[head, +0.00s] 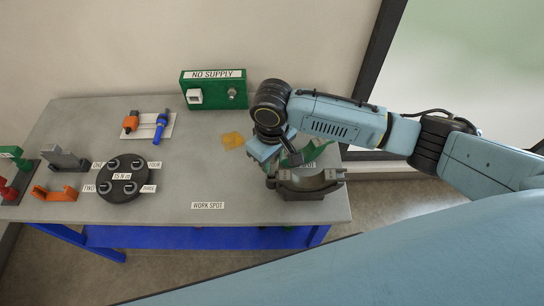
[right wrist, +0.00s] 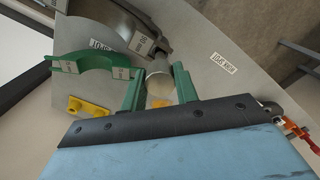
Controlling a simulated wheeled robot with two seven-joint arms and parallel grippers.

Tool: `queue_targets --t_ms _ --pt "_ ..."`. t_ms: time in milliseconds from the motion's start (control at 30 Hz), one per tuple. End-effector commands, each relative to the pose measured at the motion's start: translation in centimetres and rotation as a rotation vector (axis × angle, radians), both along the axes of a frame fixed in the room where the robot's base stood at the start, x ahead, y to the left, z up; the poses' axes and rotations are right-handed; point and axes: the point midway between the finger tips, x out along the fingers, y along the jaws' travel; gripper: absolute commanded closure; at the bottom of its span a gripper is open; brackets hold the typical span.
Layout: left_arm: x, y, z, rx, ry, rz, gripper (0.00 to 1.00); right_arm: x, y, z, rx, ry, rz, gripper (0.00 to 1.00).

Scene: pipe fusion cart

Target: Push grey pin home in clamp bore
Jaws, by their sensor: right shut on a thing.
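My right gripper (head: 273,160) is over the right end of the bench, at the clamp's back left. In the right wrist view its two green fingers (right wrist: 160,87) are shut on a short grey cylinder, which looks like the grey pin (right wrist: 158,80). The dark grey clamp (head: 305,190) is a curved half ring; part of it shows in the right wrist view (right wrist: 122,22). The pin's far end meets the clamp's edge in the right wrist view; the bore is hidden, so I cannot tell how deep it sits. My left gripper is not in view.
A green curved piece (head: 317,152) stands close behind the clamp. A green NO SUPPLY box (head: 213,92) is at the back. A round dark plate (head: 126,175) and orange and blue tools are left. The bench (head: 210,180) is clear around the WORK SPOT label (head: 208,205).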

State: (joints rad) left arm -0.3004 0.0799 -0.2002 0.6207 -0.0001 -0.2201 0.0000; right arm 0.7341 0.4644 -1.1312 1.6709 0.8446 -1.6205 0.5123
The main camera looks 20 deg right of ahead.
Motion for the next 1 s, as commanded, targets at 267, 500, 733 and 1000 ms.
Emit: queue_targets --t_ms 267,500,733,1000 --pt "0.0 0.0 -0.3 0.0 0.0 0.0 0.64 0.0 0.0 -0.8 0.001 0.0 0.001 0.94" --pt "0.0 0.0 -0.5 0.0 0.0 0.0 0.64 0.0 0.0 -1.4 0.001 0.0 0.001 0.94" --pt "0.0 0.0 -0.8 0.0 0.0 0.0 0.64 0.0 0.0 -2.0 0.0 0.0 0.001 0.94" --pt "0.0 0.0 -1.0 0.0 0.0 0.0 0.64 0.0 0.0 -2.6 0.0 0.0 0.001 0.94"
